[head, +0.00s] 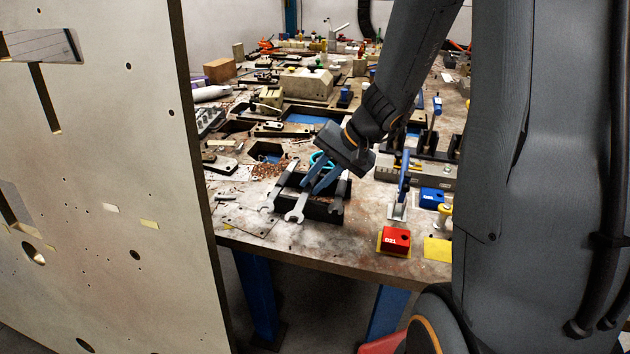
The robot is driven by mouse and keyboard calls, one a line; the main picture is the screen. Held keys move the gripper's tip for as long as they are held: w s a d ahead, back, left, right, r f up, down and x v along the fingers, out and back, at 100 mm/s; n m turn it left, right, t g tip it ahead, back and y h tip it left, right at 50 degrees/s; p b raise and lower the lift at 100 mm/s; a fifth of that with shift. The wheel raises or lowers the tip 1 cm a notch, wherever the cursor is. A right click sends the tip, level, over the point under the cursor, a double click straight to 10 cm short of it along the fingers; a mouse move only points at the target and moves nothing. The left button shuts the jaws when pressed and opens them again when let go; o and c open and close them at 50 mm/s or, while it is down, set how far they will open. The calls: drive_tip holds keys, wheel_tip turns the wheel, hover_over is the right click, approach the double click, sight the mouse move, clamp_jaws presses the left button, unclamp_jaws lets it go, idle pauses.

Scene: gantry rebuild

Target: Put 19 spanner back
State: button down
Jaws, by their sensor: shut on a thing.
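A black spanner holder (322,213) stands near the front edge of the workbench. Several grey open-ended spanners are at it: a left spanner (275,191), a middle spanner (297,208) and a right spanner (340,194). Their jaw ends point toward the front. My gripper (309,189) reaches down from the upper right, with its blue fingers shut on the middle spanner just over the holder. I cannot tell whether that spanner rests in the holder or hangs slightly above it. No size marks are readable, so I cannot tell which one is the 19.
The workbench (290,246) is cluttered behind the holder with blocks, clamps and metal parts. A blue-handled toggle clamp (403,187), a red box (395,240) and a blue box (431,198) stand to the right. A large pale drilled plate (110,200) blocks the left side.

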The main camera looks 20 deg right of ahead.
drive_tip(key=shift+f+b, duration=0.35)
idle(0.3)
drive_tip(key=c, duration=1.6)
unclamp_jaws()
drive_tip(key=shift+o, duration=0.2)
drive_tip(key=shift+r, duration=0.1)
drive_tip(key=v, duration=0.7)
drive_tip(key=shift+d+r, duration=0.2)
drive_tip(key=shift+r, duration=0.1)
drive_tip(key=shift+s, duration=0.1)
